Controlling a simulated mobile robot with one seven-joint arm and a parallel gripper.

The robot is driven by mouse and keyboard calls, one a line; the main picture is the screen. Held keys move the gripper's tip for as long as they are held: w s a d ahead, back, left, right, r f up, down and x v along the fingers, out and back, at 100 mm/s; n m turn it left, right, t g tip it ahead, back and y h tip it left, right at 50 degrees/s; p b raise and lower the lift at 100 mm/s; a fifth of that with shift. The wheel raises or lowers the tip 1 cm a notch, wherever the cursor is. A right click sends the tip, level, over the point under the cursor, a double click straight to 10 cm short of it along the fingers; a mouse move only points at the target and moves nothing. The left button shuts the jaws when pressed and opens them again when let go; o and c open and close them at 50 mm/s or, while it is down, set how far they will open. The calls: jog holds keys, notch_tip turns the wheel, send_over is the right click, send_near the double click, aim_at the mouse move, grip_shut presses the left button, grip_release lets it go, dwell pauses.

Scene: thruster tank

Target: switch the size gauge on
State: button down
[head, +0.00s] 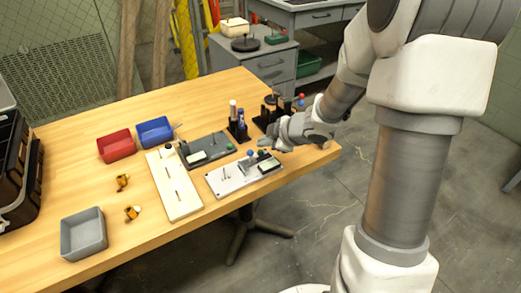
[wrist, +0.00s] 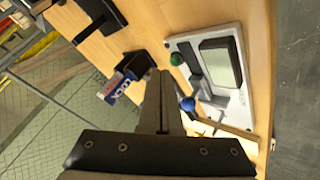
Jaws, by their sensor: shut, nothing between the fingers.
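I cannot tell by label which is the size gauge. My gripper (head: 264,143) is shut and empty, just above the back edge of the light plate; its fingertips (wrist: 160,74) show left of the button and ball.
Dark holders with upright cylinders (head: 238,124) stand close behind my gripper. A long cream board (head: 172,186) lies to the left. Red (head: 116,146), blue (head: 155,131) and grey (head: 84,235) bins and two small orange-black parts (head: 131,212) are farther left. Bare table lies between them.

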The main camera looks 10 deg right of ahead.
jog(key=shift+f, duration=0.2)
dwell(0.4)
jog(key=shift+f, duration=0.3)
jog(key=shift+f+b, duration=0.2)
jog(key=shift+b, duration=0.2)
jog(key=shift+r, duration=0.1)
dwell(0.3)
jog(key=shift+r+p, duration=0.6)
jog(key=shift+p, duration=0.25)
jog(key=shift+r, duration=0.1)
notch_tip(320, 180, up, 6)
jog(key=p, duration=0.6)
